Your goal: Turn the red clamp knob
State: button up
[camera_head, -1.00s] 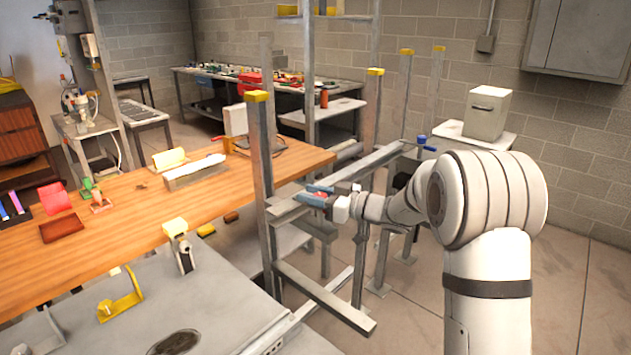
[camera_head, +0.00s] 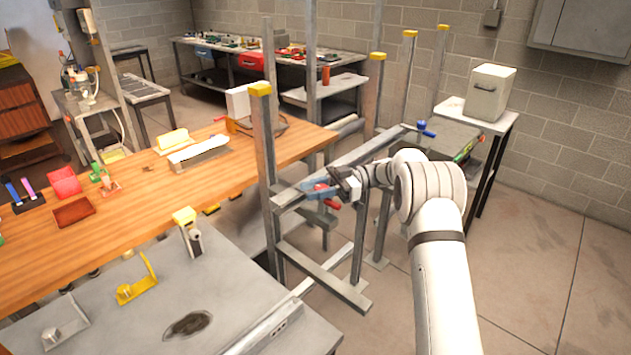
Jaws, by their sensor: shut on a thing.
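The red clamp knob (camera_head: 331,204) is small in view, at the metal frame (camera_head: 289,197) in the middle of the picture. My gripper (camera_head: 319,190), with blue-grey fingers, reaches in from the right and is shut on the knob. Its fingers hide part of the knob, and red shows beside and below them. The knob's exact angle is too small to tell.
A wooden workbench (camera_head: 130,200) is left of the frame. A blue knob (camera_head: 425,129) sits behind my arm near a white box (camera_head: 491,93). Open floor lies at the right.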

jog(key=shift+s+n+g+h+p, duration=0.1)
jog(key=shift+n+g+h+p, duration=0.3)
jog(key=shift+n+g+p, duration=0.25)
jog(key=o, duration=0.7)
jog(key=shift+s+a, duration=0.1)
jog(key=shift+o, duration=1.4)
jog(key=shift+r, duration=0.1)
notch_tip(320, 180, up, 10)
jog(key=p, duration=0.9)
